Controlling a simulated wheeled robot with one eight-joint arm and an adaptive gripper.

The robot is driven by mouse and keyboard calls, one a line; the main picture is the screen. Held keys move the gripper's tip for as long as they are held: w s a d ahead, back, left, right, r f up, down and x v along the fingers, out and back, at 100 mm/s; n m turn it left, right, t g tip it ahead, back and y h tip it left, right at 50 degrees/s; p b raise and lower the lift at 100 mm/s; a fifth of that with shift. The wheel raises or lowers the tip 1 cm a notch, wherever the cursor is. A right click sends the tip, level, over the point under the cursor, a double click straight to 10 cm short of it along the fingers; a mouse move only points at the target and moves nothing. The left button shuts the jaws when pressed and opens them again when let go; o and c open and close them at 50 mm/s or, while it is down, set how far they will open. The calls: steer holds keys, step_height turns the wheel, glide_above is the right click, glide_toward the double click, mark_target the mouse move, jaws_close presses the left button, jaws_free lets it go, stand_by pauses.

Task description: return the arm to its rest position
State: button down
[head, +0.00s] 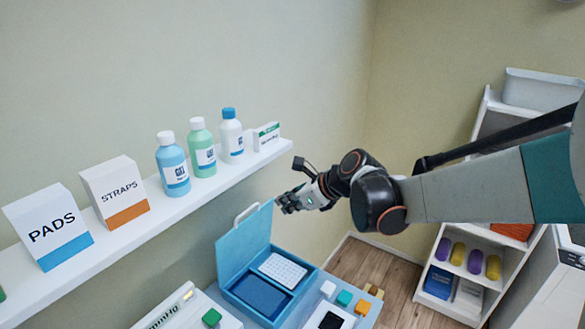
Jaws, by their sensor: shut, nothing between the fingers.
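My arm reaches in from the right edge of the head view. My gripper (287,205) is at its left end, shut and empty. It is in front of and below the right end of the wall shelf, close to the upper right of the open blue case's lid. I cannot tell whether it touches the lid. The fingertips are small in this view.
The wall shelf (130,238) holds boxes and bottles. Below it, the blue case (232,246) stands open on a surface with small coloured blocks and devices. A white shelf unit (510,255) stands at the right. Wooden floor (385,268) shows between.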

steer(key=s+d+f+n+t+h+b, duration=0.1)
steer(key=s+d+f+n+h+b, duration=0.3)
steer(key=s+d+n, duration=0.7)
steer(key=s+d+f+n+t+h+b, duration=0.1)
steer(key=s+d+f+n+h+b, duration=0.3)
steer(key=s+d+f+n+b, duration=0.4)
steer(key=s+d+n+b, duration=0.2)
steer(key=s+d+n, duration=0.2)
steer(key=s+d, duration=0.3)
steer(key=shift+s+d+f, duration=0.25)
steer(key=shift+s+f, duration=0.15)
steer(key=shift+s, duration=0.15)
